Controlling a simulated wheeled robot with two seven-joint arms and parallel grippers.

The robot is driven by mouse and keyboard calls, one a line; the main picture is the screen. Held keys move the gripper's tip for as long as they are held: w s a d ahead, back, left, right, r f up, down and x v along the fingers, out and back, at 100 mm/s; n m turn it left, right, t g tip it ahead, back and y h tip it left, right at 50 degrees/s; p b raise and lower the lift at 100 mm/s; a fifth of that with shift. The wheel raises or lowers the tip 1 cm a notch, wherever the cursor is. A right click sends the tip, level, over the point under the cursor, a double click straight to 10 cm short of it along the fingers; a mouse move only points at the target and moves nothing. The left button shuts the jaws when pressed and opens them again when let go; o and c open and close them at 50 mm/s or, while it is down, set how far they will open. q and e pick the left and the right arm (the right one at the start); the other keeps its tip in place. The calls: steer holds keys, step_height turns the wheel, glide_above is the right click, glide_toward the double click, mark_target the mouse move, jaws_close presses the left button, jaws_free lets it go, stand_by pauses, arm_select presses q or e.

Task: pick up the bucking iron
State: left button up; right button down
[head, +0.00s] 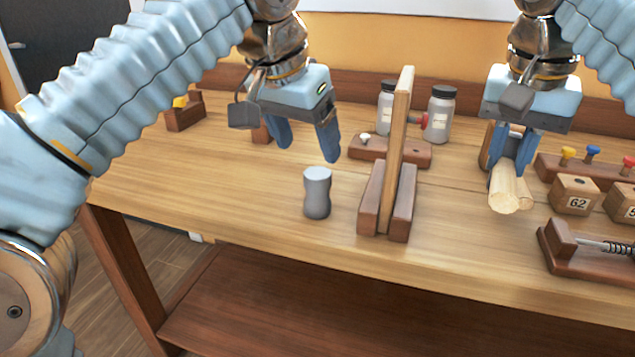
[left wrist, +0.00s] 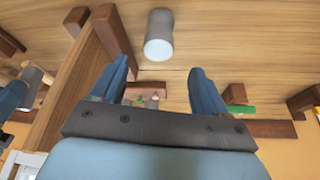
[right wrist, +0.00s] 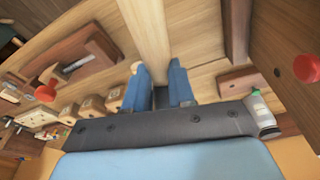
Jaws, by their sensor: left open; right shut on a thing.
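The bucking iron (head: 317,193) is a grey metal cylinder with a narrowed waist. It stands upright on the bench, left of the upright board, and also shows in the left wrist view (left wrist: 158,36). My left gripper (head: 308,149) is open and empty, above and behind the iron, apart from it. In the left wrist view the iron lies beyond the open fingertips. My right gripper (head: 514,160) is shut on a pale wooden piece (head: 505,194) with a rounded end, at the right of the bench. The fingers hide part of that piece.
A pale board (head: 399,140) stands upright in a dark wooden holder (head: 369,204), just right of the iron. Two lidded jars (head: 439,117) stand behind it. Numbered blocks (head: 574,194) and a spring fixture (head: 590,255) are at the right. Bench (head: 250,190) left of the iron is clear.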

mark_target(316, 173)
arm_select(q)
steer(key=x, duration=1)
steer(key=shift+s, duration=0.15)
steer(key=shift+r, duration=0.1)
jaws_close()
